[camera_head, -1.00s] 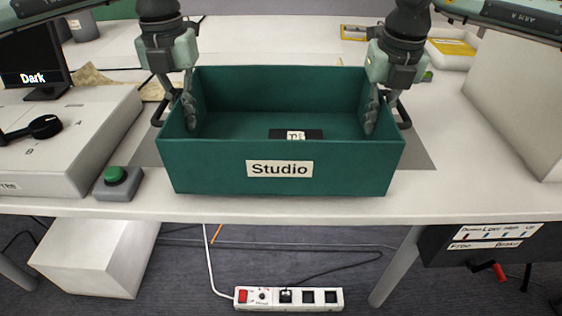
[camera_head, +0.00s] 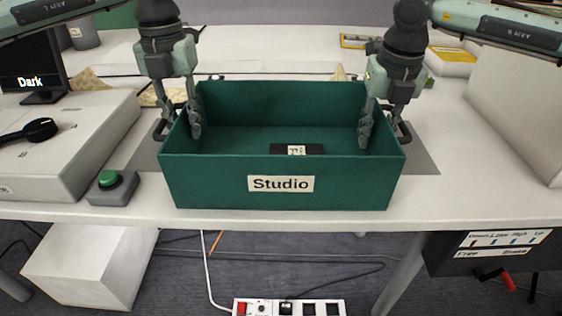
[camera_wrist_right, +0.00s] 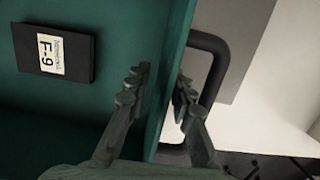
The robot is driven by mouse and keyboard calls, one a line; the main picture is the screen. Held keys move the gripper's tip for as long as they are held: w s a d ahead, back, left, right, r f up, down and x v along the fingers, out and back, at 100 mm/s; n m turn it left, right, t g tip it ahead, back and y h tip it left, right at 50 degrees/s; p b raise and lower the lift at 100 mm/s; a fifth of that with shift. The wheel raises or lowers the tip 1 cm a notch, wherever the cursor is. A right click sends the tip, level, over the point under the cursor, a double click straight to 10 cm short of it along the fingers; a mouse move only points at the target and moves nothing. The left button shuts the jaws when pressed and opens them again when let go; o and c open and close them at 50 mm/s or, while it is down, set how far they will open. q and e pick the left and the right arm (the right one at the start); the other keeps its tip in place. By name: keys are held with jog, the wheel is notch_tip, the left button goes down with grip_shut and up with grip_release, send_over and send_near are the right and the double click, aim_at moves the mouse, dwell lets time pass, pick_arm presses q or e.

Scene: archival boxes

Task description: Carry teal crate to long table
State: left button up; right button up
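The open teal crate (camera_head: 220,187), labelled "Studio", stands upright on a white table (camera_head: 100,212) near its front edge. My left gripper (camera_head: 181,122) straddles the crate's left wall, one finger inside and one outside. My right gripper (camera_head: 379,124) straddles the right wall likewise. In the right wrist view its fingers (camera_wrist_right: 160,92) stand apart around the wall, with a gap on the inner side. Both grippers look open, with dark handles beside them.
A grey box (camera_head: 60,150) with a black knob and a green button (camera_head: 109,180) stand left of the crate. A large pale box (camera_head: 520,110) stands at right. A dark mat (camera_head: 422,160) shows beside the crate. A power strip (camera_head: 270,308) lies on the floor below.

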pick_arm(q)
notch_tip(320, 180, up, 6)
jog(key=shift+r, duration=0.2)
pick_arm(e)
jog(key=r, duration=0.4)
jog(key=s+r, duration=0.1)
jog(key=r, duration=0.7)
jog(key=shift+s, duration=0.4)
jog(key=shift+f, duration=0.1)
